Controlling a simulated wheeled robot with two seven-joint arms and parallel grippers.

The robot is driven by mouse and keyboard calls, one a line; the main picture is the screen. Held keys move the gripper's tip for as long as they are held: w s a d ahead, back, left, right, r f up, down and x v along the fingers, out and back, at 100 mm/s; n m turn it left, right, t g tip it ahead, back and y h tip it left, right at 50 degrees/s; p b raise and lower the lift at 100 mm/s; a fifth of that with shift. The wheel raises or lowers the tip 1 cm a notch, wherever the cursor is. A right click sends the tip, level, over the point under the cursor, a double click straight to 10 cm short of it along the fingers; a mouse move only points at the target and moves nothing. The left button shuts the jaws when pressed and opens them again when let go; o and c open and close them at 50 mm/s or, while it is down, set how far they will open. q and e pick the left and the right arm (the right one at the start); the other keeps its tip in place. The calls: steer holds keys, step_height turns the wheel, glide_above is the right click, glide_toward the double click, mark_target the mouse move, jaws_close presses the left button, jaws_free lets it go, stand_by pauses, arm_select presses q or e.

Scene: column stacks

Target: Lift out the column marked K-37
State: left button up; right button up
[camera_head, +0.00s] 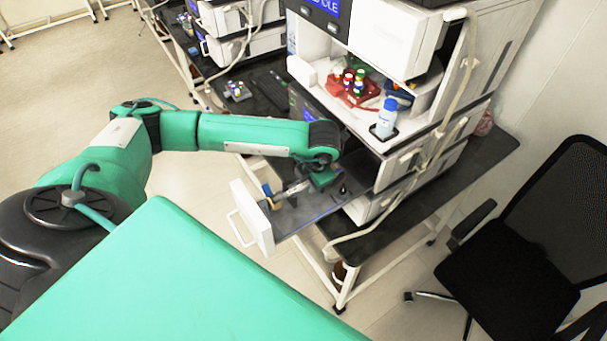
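A drawer with a white front (252,218) stands pulled out of the instrument stack, its dark inside open to view. A small silver, tube-like piece (293,189) lies in it, with a blue and tan piece (268,197) at its left end. These may be columns; I cannot read K-37 or any other marking. My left gripper (318,178) is over the drawer, close to the right end of the silver piece. Its fingers are too small and hidden to show whether they are open or touching it. My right gripper is not in view.
A light tube (437,145) hangs down the stack's front. A black chair (520,270) is at right. Open floor lies at upper left.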

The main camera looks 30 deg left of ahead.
arm_select(q)
steer(key=shift+f, duration=0.2)
jaws_close()
steer(key=shift+r, duration=0.1)
